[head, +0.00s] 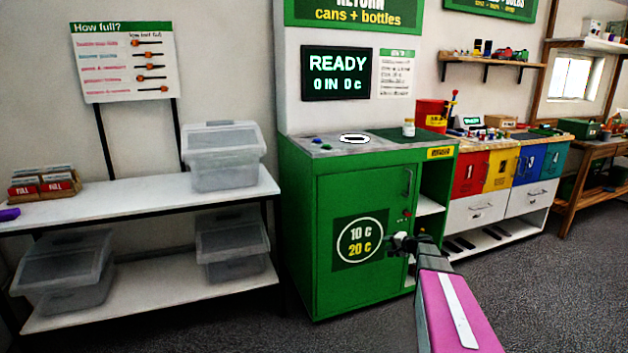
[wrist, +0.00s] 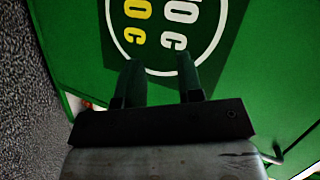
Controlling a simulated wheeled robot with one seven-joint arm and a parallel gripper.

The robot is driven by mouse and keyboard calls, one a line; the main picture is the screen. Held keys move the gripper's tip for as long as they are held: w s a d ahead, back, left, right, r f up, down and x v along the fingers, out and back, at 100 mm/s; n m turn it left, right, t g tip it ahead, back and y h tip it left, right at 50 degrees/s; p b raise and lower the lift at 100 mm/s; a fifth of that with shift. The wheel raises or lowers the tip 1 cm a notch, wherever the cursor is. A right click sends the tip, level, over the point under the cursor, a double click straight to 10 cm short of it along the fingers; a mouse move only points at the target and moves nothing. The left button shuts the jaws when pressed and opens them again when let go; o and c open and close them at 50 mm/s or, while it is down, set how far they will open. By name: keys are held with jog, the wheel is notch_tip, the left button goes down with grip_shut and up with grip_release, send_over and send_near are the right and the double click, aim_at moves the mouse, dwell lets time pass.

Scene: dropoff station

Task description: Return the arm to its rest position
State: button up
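My arm reaches in from the lower right of the head view, and my gripper (head: 400,243) is in front of the green return machine (head: 338,215). In the wrist view my gripper (wrist: 160,80) shows two dark fingers spread apart, with nothing between them. Behind the fingers are the machine's green door and its round "10 c 20 c" sign (head: 359,243). I cannot tell how much space lies between the fingertips and the door.
A white shelf (head: 110,200) with clear lidded bins stands at left. Coloured sorting drawers (head: 500,175) stand at right. Grey carpet (head: 560,280) is open at the lower right.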

jog(key=s+a+f+n+g+h, duration=0.1)
jog(key=s+a+f+n+g, duration=0.15)
jog(key=s+a, duration=0.5)
jog(key=s+a+f+n+g+h, duration=0.15)
jog(key=s+a+g, duration=0.3)
jog(key=s, duration=0.65)
jog(key=s+a+r+n+g+h, duration=0.1)
jog(key=s+h, duration=0.5)
jog(key=s, duration=0.9)
jog(key=a+n+g, duration=0.1)
jog(key=n+g, duration=0.1)
jog(key=shift+r+n, duration=0.3)
jog(key=shift+n, duration=0.1)
